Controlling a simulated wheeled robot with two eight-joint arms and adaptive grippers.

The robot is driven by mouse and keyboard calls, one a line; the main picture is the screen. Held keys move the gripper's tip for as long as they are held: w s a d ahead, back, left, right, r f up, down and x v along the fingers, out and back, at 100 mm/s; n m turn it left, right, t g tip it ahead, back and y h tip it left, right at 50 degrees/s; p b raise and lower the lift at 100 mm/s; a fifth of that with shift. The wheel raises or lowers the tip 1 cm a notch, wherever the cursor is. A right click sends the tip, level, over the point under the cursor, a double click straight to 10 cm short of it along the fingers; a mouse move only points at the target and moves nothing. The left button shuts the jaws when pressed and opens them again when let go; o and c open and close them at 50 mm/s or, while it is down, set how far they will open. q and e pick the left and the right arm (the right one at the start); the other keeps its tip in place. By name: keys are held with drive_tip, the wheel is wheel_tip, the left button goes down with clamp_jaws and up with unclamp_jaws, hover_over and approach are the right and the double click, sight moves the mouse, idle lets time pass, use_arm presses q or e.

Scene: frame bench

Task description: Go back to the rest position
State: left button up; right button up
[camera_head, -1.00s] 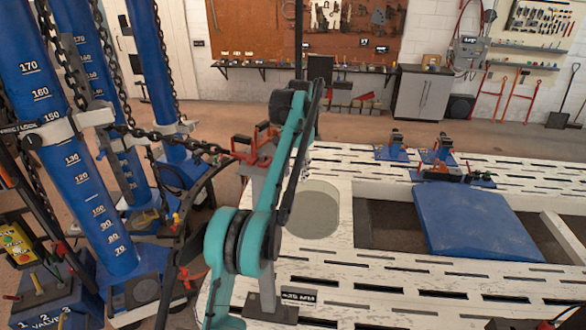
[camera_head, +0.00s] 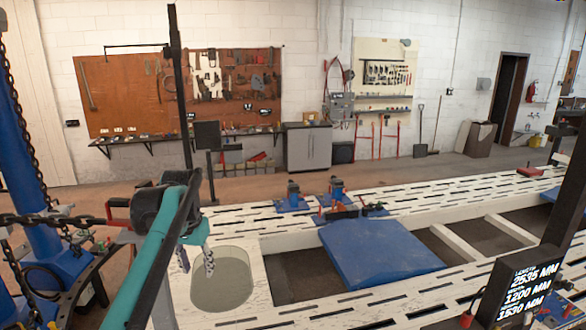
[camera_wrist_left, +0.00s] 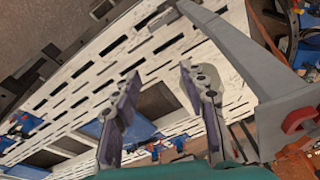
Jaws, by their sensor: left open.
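My left arm, teal and black, comes in from the lower left in the head view. My left gripper (camera_head: 197,260) hangs beyond the elbow, over the left end of the white slotted frame bench (camera_head: 420,205), near the round grey-green plate (camera_head: 222,291). In the left wrist view the two fingers of my left gripper (camera_wrist_left: 160,74) stand apart with nothing between them. The bench surface shows behind them. My right gripper is not in either view.
A blue ramp panel (camera_head: 378,252) lies on the bench, with blue clamps (camera_head: 333,192) behind it. A blue column with chains (camera_head: 30,160) stands at the left. A dark measurement display (camera_head: 520,288) stands at the lower right. The floor behind the bench is open.

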use_arm(q)
drive_tip(key=s+d+f+t+b, duration=0.1)
drive_tip(key=s+f+b, duration=0.5)
drive_tip(key=f, duration=0.6)
drive_tip(key=s+d+f+t+b, duration=0.2)
drive_tip(key=s+f+b, duration=0.5)
drive_tip(key=s+f, duration=0.4)
drive_tip(key=s+d+f+n+t+b, duration=0.1)
drive_tip(key=s+d+f+b, duration=0.3)
drive_tip(key=s+f, duration=0.5)
wheel_tip(320, 180, down, 5)
drive_tip(key=t+b, duration=0.1)
drive_tip(key=b, duration=0.1)
drive_tip(key=shift+r+h+b, duration=0.15)
drive_tip(key=shift+h+b, duration=0.15)
